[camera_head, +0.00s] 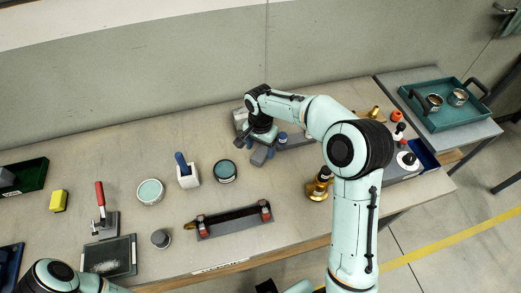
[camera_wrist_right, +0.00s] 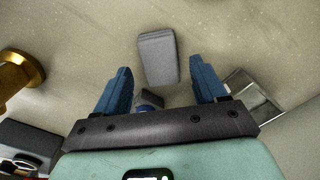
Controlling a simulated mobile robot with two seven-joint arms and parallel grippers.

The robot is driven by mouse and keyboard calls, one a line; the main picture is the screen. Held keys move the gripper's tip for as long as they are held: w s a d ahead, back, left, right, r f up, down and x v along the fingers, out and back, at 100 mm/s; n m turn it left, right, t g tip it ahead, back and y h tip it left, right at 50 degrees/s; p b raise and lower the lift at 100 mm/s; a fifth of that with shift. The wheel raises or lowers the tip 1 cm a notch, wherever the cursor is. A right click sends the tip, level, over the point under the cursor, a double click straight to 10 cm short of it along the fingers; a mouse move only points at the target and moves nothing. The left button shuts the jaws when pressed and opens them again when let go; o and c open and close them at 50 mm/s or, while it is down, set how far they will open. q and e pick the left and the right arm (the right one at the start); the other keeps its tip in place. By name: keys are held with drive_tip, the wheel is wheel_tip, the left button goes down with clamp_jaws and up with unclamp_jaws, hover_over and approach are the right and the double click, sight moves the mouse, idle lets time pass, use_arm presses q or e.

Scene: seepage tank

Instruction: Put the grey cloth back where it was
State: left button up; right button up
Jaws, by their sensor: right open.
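The grey cloth (camera_wrist_right: 158,58) is a folded grey rectangle lying on the bench top in the right wrist view, just beyond the gap between my fingertips. In the head view, a small grey patch that looks like the cloth (camera_head: 259,156) shows at the front of my right gripper, partly covered. My right gripper (camera_wrist_right: 160,82) is open, with its blue fingers apart and nothing held between them. In the head view the right gripper (camera_head: 256,145) points down over the back middle of the bench. My left arm shows at the bottom left, with its gripper out of the frame.
A brass fitting (camera_head: 319,185) stands right of the gripper. A white holder with a blue handle (camera_head: 188,174) and a dark round tin (camera_head: 225,171) stand left. A long dark fixture (camera_head: 232,219) lies in front. A teal tray (camera_head: 445,120) is far right.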

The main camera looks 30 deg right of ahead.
sight(260, 154)
wheel_tip(260, 154, up, 10)
drive_tip(key=p, duration=0.1)
drive_tip(key=shift+f, duration=0.1)
idle(0.5)
